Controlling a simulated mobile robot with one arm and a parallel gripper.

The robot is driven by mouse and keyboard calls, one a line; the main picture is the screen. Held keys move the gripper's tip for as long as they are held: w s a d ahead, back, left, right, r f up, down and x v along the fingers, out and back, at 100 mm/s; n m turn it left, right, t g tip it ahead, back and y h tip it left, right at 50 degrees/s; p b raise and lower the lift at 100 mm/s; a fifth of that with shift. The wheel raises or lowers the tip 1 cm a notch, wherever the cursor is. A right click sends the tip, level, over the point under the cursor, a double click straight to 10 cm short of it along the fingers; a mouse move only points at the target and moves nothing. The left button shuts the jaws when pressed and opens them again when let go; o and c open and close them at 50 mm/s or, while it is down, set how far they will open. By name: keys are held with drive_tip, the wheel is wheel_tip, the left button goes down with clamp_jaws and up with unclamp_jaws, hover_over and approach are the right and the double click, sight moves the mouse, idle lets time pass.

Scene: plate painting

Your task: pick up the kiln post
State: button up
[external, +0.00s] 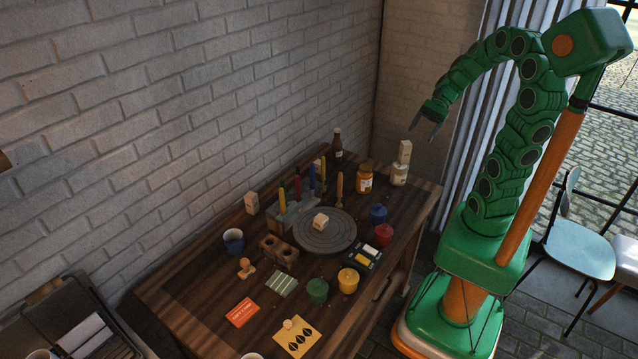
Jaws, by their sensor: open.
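Several pale blocks look like kiln posts, and I cannot tell which one is meant. A tall pale block (405,151) stands upright on a small whitish jar (399,175) at the table's far right corner. A small pale block (320,221) sits on the round grey wheel (325,243). Another pale block (251,203) stands at the wall side of the table, and one (319,164) is partly hidden behind the upright coloured tools. My gripper (425,129) is open and empty, in the air above and to the right of the tall block, apart from it.
A brown bottle (337,145) and an amber jar (364,178) stand near the tall block. Blue (378,214), red (384,235), green (317,291) and yellow (348,281) pots line the near side.

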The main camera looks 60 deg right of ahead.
drive_tip(key=w+d+r+m+t, duration=0.1)
drive_tip(key=w+d+m+t, duration=0.3)
drive_tip(key=d, duration=0.4)
drive_tip(key=w+d+m+t, duration=0.2)
drive_tip(key=d+m+t, duration=0.35)
drive_tip(key=d, duration=0.35)
drive_tip(key=m, duration=0.1)
approach(402, 146)
drive_tip(key=shift+w+a+r+g, duration=0.1)
drive_tip(key=shift+w+a+g, duration=0.15)
drive_tip(key=shift+w, duration=0.2)
drive_tip(key=shift+w+a+r+g, duration=0.1)
drive_tip(key=shift+w+a+g, duration=0.1)
drive_tip(key=shift+w, duration=0.25)
drive_tip(key=shift+f+x, duration=0.2)
drive_tip(key=shift+x, duration=1.85)
drive_tip(key=shift+f+x, duration=0.2)
drive_tip(key=shift+x, duration=1.8)
drive_tip(key=shift+d, duration=0.1)
clamp_jaws()
